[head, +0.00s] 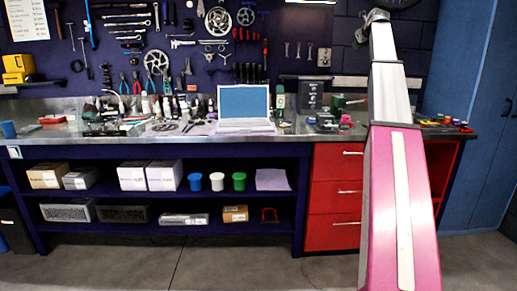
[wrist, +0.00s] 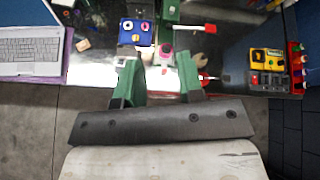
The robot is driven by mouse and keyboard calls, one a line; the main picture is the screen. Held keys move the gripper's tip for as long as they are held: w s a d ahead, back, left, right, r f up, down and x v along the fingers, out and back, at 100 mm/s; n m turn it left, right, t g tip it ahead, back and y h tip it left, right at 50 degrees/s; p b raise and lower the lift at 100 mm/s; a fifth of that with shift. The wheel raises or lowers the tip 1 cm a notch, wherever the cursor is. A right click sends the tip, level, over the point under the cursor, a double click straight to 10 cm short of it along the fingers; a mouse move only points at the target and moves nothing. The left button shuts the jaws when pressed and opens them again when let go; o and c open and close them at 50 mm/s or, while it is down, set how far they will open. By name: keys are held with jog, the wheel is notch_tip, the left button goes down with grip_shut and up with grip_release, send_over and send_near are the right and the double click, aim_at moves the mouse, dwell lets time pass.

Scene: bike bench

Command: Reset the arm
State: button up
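My arm (head: 400,190) rises through the right side of the head view, in front of the bench, with a pink lower link and white upper links. Its far end is near the top edge, and I cannot make out the fingers there. In the wrist view my gripper (wrist: 158,75) shows two green fingers standing apart. Nothing is held between them. The fingertips appear over the front part of the bench top, with small items beyond them.
The metal bench (head: 290,131) carries an open laptop (head: 244,107), bottles and small parts. A yellow device (wrist: 265,58) lies right of my fingers in the wrist view. Red drawers (head: 334,196) and shelves are below. A blue cabinet (head: 480,110) stands right. Floor in front is clear.

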jog(key=s+a+f+n+g, duration=0.2)
jog(key=s+a+f+n, duration=0.3)
jog(key=f, duration=1.2)
jog(key=s+a+f+n+g, duration=0.25)
jog(key=a+f+n, duration=0.3)
jog(key=f, duration=1.15)
jog(key=s+a+f+n+g, duration=0.1)
jog(key=s+a+f+n, duration=0.4)
jog(key=f, duration=1.2)
jog(key=s+a+f+n+g, duration=0.2)
jog(key=s+a+f+n, duration=0.2)
jog(key=s+f, duration=0.5)
jog(key=s+a+f+n+g, duration=0.2)
jog(key=s+a+f+n, duration=0.2)
jog(key=s+f+n, duration=0.3)
jog(key=s+a+f+n+g, duration=0.2)
jog(key=s+a+f+n, duration=0.2)
jog(key=s+f, duration=0.8)
jog(key=s+n, duration=0.1)
jog(key=s, duration=0.2)
jog(key=shift+s+a+f+n, duration=0.25)
jog(key=shift+a+f+n, duration=0.05)
jog(key=shift+f+n, duration=0.1)
